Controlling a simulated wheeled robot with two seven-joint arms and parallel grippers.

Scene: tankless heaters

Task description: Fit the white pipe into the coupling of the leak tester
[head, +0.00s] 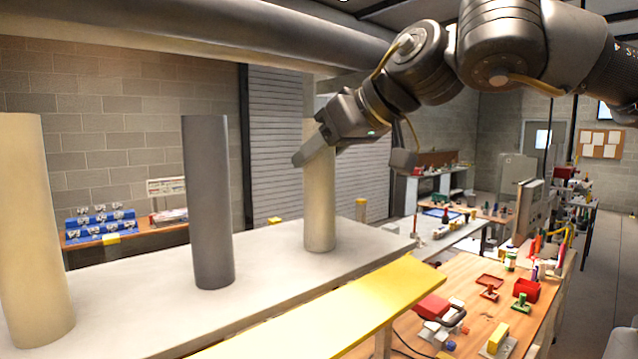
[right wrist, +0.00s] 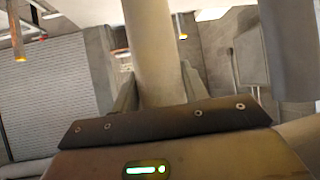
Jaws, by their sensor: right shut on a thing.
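My right gripper (head: 318,152) reaches in from the upper right and is shut on the upper part of a pale, off-white pipe (head: 320,215). This pipe is upright, and its foot meets the light shelf (head: 265,262). In the right wrist view the pale pipe (right wrist: 152,45) rises between the two fingers (right wrist: 158,92). Its top is partly hidden by my gripper in the head view. I cannot make out the leak tester's coupling for certain. My left gripper is not in view.
A dark grey pipe (head: 208,205) and a wider cream pipe (head: 35,235) stand upright on the shelf to the left. A yellow sloping panel (head: 350,310) runs along its front. A wooden bench (head: 470,275) with tools lies at right. A large horizontal pipe (head: 200,30) crosses above.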

